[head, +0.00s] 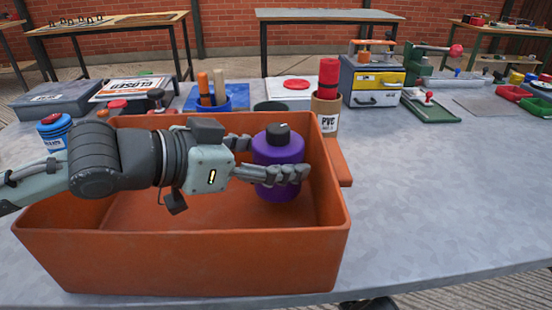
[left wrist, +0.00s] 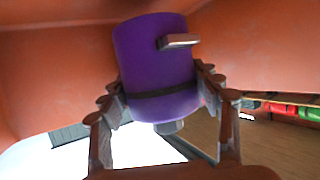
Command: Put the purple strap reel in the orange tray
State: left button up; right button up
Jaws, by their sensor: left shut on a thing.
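The purple strap reel (head: 279,150) is a purple cylinder with a dark knob on top in the head view. My left gripper (head: 272,160) is shut on it, with a finger on either side. The reel is upright, inside or just above the right part of the orange tray (head: 190,262). I cannot tell whether its base touches the tray floor. In the left wrist view the reel (left wrist: 155,60) sits between the two fingers (left wrist: 160,100), with a dark band and a small metal tab on it. My right gripper is not in view.
A PVC cardboard tube (head: 325,110) with a red top stands behind the tray's right corner. The table's right front (head: 440,210) is clear.

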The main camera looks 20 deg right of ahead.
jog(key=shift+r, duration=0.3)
pick_arm(q)
jog(key=shift+f, duration=0.65)
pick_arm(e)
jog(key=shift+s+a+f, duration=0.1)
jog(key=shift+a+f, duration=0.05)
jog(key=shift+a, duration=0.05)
pick_arm(q)
jog(key=o, duration=1.5)
jog(key=shift+o, duration=0.2)
jog(key=shift+r, duration=0.2)
jog(key=v, duration=1.2)
jog(key=shift+r+p, duration=0.3)
jog(key=shift+p, duration=0.15)
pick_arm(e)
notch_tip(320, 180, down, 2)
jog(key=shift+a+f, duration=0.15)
